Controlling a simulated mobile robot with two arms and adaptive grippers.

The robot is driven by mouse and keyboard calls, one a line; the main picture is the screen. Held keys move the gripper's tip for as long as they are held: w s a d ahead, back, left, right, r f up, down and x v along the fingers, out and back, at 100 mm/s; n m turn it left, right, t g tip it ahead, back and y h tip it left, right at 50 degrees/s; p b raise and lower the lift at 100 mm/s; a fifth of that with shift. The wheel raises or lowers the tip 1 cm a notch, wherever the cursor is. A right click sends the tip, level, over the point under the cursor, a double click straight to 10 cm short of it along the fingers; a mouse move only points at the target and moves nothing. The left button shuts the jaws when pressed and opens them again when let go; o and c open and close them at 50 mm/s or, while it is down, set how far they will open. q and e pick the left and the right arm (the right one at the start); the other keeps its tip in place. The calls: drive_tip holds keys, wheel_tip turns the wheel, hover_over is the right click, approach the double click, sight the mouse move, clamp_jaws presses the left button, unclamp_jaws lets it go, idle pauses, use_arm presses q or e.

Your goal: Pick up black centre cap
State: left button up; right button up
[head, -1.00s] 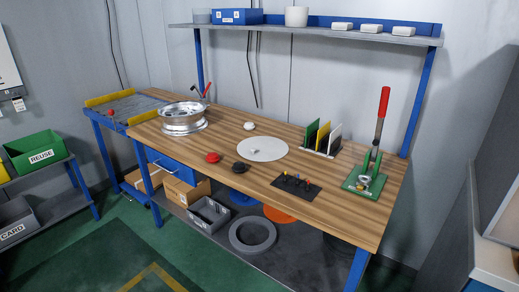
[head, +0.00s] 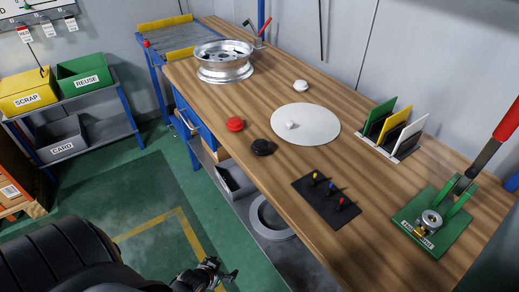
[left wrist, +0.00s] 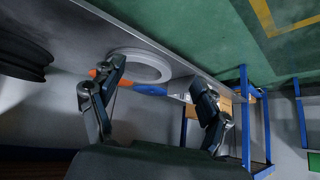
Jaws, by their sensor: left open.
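The black centre cap (head: 262,147) lies on the wooden workbench (head: 215,108) near its front edge, in the head view. A red cap (head: 235,124) lies to its left and a white cap (head: 300,86) farther back. My left gripper (head: 215,275) is low in front of the bench, well apart from the black cap and below the bench top. In the left wrist view its two fingers (left wrist: 158,80) are spread with nothing between them. The black cap cannot be made out in that view. My right gripper is not in view.
A white round disc (head: 318,125) with a small white piece lies right of the black cap. A dark mat (head: 322,212) holds small coloured pieces. A metal wheel rim (head: 223,62) and a green lever press (head: 435,215) stand on the bench. A grey ring (head: 268,218) lies on the lower shelf.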

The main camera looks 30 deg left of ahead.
use_arm(q)
drive_tip(key=w+a+r+t+b, duration=0.1)
drive_tip(key=w+a+r+t, duration=0.1)
drive_tip(key=w+r, duration=0.45)
drive_tip(key=w+a+r+t, duration=0.2)
drive_tip(key=w+r, duration=0.1)
drive_tip(key=r, duration=0.6)
drive_tip(key=t+h+b, duration=0.1)
drive_tip(key=t, duration=0.4)
approach(257, 148)
drive_tip(key=w, duration=0.6)
drive_tip(key=shift+w+a+f, duration=0.2)
drive_tip(key=shift+w+f, duration=0.05)
drive_tip(key=shift+f, duration=0.1)
drive_tip(key=shift+w+f, duration=0.1)
drive_tip(key=shift+w, duration=0.75)
drive_tip(key=w, duration=0.4)
drive_tip(key=shift+w+d+f, duration=0.1)
drive_tip(key=shift+w+f, duration=0.05)
drive_tip(key=shift+f, duration=0.25)
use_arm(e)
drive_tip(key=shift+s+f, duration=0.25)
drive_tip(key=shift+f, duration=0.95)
use_arm(q)
drive_tip(key=c, duration=1.1)
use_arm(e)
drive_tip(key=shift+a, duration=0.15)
